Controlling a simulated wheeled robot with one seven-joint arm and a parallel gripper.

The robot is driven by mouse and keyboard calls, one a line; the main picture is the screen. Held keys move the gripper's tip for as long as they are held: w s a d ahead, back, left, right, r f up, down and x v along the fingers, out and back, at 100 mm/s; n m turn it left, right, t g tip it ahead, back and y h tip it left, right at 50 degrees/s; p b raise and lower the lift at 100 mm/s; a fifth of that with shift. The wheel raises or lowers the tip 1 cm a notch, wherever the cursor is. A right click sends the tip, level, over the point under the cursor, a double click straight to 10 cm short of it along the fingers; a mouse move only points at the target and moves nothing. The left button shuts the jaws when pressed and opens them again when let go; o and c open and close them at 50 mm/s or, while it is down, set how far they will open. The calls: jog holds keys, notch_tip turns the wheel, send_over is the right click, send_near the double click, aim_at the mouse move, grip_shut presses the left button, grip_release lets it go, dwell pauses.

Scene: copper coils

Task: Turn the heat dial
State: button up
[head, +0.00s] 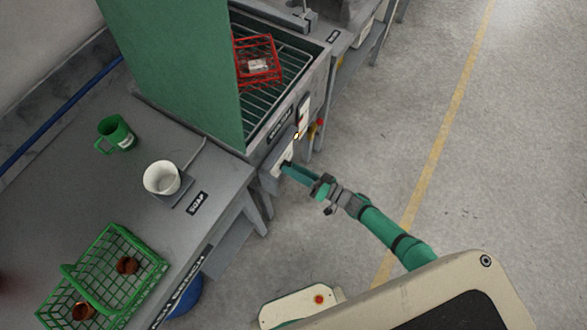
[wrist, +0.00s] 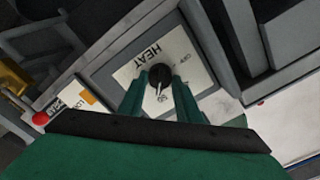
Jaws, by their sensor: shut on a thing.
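The heat dial (wrist: 159,74) is a black round knob with a pale pointer, on a white plate marked HEAT (wrist: 135,68) in the wrist view. My gripper (wrist: 160,84) has its two green fingers on either side of the dial and is shut on it. The pointer lies toward the gripper side, near a small printed mark. In the head view my gripper (head: 287,168) reaches the grey control box at the front of the machine; the dial itself is hidden there.
A green-walled machine (head: 185,65) has a rack with a red basket (head: 258,75). A red knob (wrist: 40,118) sits beside the dial panel. Open floor lies right.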

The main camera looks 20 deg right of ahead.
jog(key=n, duration=2.6)
jog(key=shift+s+a+f, duration=0.1)
jog(key=shift+a, duration=0.05)
jog(key=shift+n, duration=0.4)
jog(key=o, duration=1)
jog(key=shift+s, duration=0.1)
